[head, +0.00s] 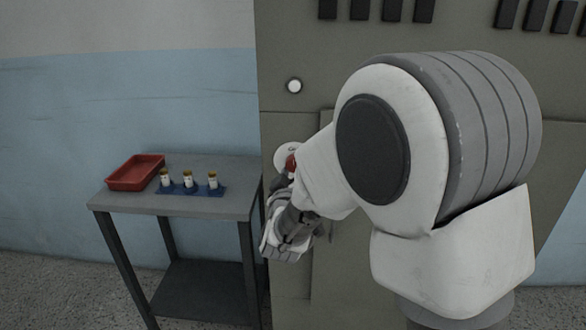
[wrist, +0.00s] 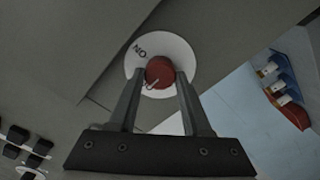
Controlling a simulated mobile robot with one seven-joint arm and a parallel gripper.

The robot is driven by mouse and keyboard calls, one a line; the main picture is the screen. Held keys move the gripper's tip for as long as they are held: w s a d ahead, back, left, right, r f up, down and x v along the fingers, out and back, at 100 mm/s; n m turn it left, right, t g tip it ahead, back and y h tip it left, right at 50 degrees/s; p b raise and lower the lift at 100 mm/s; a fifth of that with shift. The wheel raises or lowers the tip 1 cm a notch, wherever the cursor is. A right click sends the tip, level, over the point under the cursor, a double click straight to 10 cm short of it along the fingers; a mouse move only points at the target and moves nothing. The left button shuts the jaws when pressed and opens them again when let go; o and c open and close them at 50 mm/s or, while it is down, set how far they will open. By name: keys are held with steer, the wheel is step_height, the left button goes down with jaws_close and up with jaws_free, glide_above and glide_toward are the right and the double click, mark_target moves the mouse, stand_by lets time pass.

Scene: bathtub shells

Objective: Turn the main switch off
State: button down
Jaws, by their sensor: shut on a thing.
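The main switch is a round white plate (head: 281,152) with a red knob (head: 291,162) on the front of the grey-green cabinet. In the wrist view the knob (wrist: 159,70) sits at the centre of the white plate (wrist: 180,52), where "ON" is readable at the upper left. My gripper (wrist: 164,78) is shut on the red knob, one finger on each side. In the head view my gripper (head: 289,183) is at the plate, and my arm hides part of it. The lower part of the plate is hidden by the fingers.
A grey table (head: 118,199) stands left of the cabinet (head: 300,40). A white button (head: 294,86) is above the switch.

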steer(key=shift+r, duration=0.15)
steer(key=shift+c, duration=1.7)
jaws_free()
steer(key=s+b, duration=0.7)
steer(key=s, duration=1)
steer(key=shift+s+a, duration=0.15)
steer(key=shift+a, duration=0.15)
